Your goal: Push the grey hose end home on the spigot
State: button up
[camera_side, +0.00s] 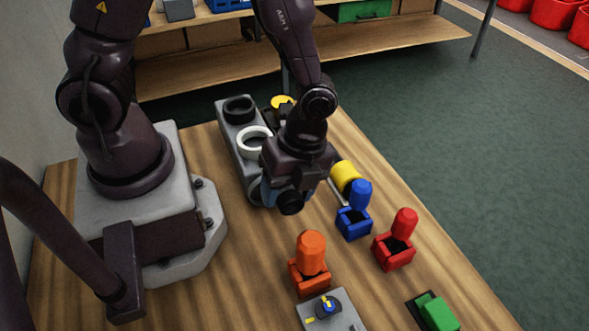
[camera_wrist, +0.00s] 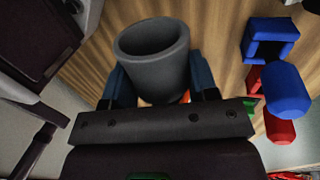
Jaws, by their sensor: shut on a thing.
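The grey hose end (camera_wrist: 152,55) is a short, thick-walled open tube. In the wrist view it sits between the blue fingers of my gripper (camera_wrist: 160,82), which is shut on it, and its open mouth shows. In the side view my gripper (camera_side: 284,194) is over the near end of a long grey block (camera_side: 229,147), and the hose end is hidden or cannot be told apart there. The block carries a black ring (camera_side: 238,106) and a white ring (camera_side: 254,140). I cannot make out the spigot; my wrist and gripper cover part of the block's near end.
A yellow cylinder (camera_side: 346,174) lies close right of my gripper. Blue (camera_side: 361,194), red (camera_side: 404,222) and orange (camera_side: 311,252) capped pieces stand in holders nearby. A grey plate with a knob (camera_side: 327,307) and a green block (camera_side: 438,312) are at the front. Bare wood lies left of them.

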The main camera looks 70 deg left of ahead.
jog(key=shift+w+f+x, duration=0.1)
jog(key=shift+w+x, duration=0.2)
jog(key=shift+x, duration=1.05)
jog(key=shift+w+f+x, duration=0.1)
jog(key=shift+w+x, duration=0.25)
jog(key=shift+x, duration=1)
jog(key=shift+w+f+x, duration=0.1)
jog(key=shift+w+x, duration=0.2)
jog(key=shift+x, duration=1.05)
jog(key=shift+w+a+r, duration=0.1)
jog(key=shift+a+r, duration=0.05)
jog(key=shift+a, duration=0.9)
jog(key=shift+a, duration=1.75)
jog(key=o, duration=1.1)
jog(key=shift+o, duration=0.2)
jog(key=v, duration=1.3)
jog(key=s+a+r+n+t, duration=0.2)
jog(key=r+n+t, duration=0.2)
jog(key=r+n, duration=0.5)
jog(key=s+a+r+n+t, duration=0.2)
jog(key=s+r+n+t, duration=0.1)
jog(key=r+n, duration=0.6)
notch_tip(320, 180, up, 2)
jog(key=shift+r+t, duration=0.1)
jog(key=shift+t, duration=0.6)
